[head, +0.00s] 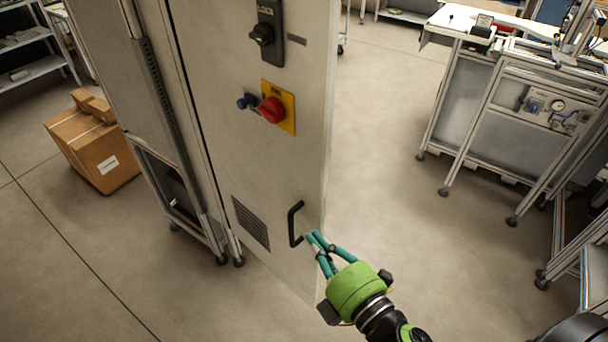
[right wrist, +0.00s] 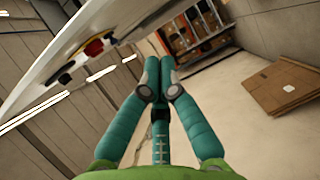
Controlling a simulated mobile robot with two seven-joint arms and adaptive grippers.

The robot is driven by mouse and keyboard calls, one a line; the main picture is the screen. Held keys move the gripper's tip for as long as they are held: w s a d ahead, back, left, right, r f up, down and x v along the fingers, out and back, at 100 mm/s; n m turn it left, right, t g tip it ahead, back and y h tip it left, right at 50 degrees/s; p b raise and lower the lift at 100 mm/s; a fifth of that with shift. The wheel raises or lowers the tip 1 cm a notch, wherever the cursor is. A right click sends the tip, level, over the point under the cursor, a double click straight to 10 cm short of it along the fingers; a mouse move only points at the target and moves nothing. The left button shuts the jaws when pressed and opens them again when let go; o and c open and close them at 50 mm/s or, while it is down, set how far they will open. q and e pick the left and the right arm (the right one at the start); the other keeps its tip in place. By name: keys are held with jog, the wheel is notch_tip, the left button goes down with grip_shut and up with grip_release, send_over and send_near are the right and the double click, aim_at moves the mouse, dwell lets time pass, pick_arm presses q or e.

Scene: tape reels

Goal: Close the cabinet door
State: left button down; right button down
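The cabinet door (head: 270,150) is a tall pale panel in the middle of the head view, with a black bar handle (head: 293,224) low near its right edge. How far the door stands open is hard to tell. In the right wrist view the door (right wrist: 75,60) shows as a slanted panel at upper left. My right gripper (head: 313,237) is just right of the handle's lower end. Its teal fingers (right wrist: 160,72) meet at the tips with nothing visible between them. Whether it touches the handle or door is unclear. My left gripper is out of view.
The door carries a red knob (head: 272,110) on a yellow plate, a black switch (head: 265,38) and a vent (head: 250,222). Cardboard boxes (head: 95,148) lie on the left floor. Metal workstations (head: 510,115) stand at right. Floor right of the door is clear.

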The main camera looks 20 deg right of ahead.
aim_at(304, 187)
jog(key=w+r+p, duration=0.1)
jog(key=w, duration=0.2)
jog(key=w+r+p, duration=0.1)
jog(key=w, duration=0.3)
jog(key=w+d+r+p, duration=0.1)
jog(key=w, duration=0.3)
jog(key=shift+p, duration=0.3)
